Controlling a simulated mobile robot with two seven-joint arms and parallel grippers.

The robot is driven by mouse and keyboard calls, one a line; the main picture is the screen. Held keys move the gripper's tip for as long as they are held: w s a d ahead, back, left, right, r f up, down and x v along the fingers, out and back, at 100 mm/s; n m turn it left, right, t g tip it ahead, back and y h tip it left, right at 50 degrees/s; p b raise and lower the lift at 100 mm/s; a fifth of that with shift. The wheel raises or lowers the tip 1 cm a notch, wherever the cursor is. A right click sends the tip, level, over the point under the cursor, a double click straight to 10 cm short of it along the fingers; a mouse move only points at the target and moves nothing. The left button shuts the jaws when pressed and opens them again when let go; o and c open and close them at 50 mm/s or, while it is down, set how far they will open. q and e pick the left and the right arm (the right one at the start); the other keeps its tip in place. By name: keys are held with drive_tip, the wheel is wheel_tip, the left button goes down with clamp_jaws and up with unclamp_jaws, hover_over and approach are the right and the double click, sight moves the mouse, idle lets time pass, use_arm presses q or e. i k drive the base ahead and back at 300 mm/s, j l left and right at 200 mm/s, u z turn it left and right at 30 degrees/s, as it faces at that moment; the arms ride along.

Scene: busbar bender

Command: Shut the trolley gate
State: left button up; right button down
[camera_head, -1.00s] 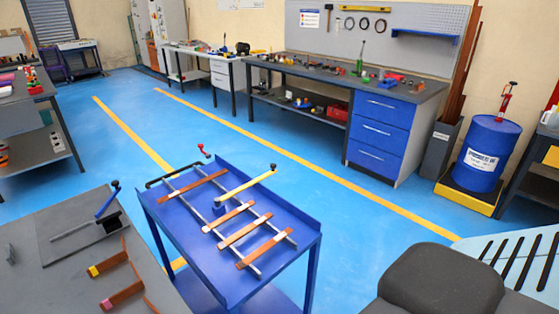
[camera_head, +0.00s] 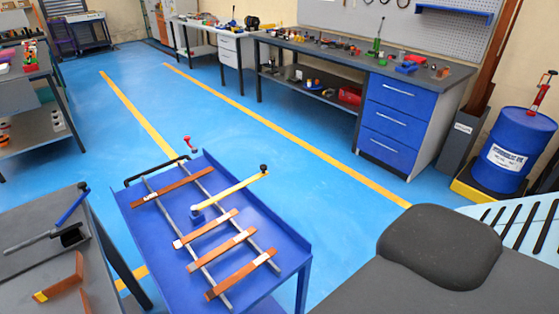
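The blue trolley (camera_head: 283,235) stands at lower centre in the head view. Copper bars with pale ends lie across two grey rails on its top. A yellow arm with a black knob (camera_head: 230,193), which looks like the gate, slants over the top from a blue post at the middle to the far right side. It lies crosswise above the rails. A small red-handled part (camera_head: 189,143) stands at the far end, near the black push handle (camera_head: 152,170). Neither of my grippers shows.
A grey bench (camera_head: 25,276) with a blue-handled tool and copper pieces stands close on the left. A workbench with blue drawers (camera_head: 393,122) and a blue drum (camera_head: 512,150) stand behind. Blue floor between the trolley and workbench is clear.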

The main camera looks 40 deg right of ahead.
sight(194, 210)
drive_tip(key=i+l, duration=0.1)
drive_tip(key=l, duration=0.3)
drive_tip(key=i+l, duration=0.15)
drive_tip(key=l, duration=0.25)
drive_tip(key=i+l, duration=0.1)
drive_tip(key=l, duration=0.3)
drive_tip(key=i+l, duration=0.15)
drive_tip(key=l, duration=0.3)
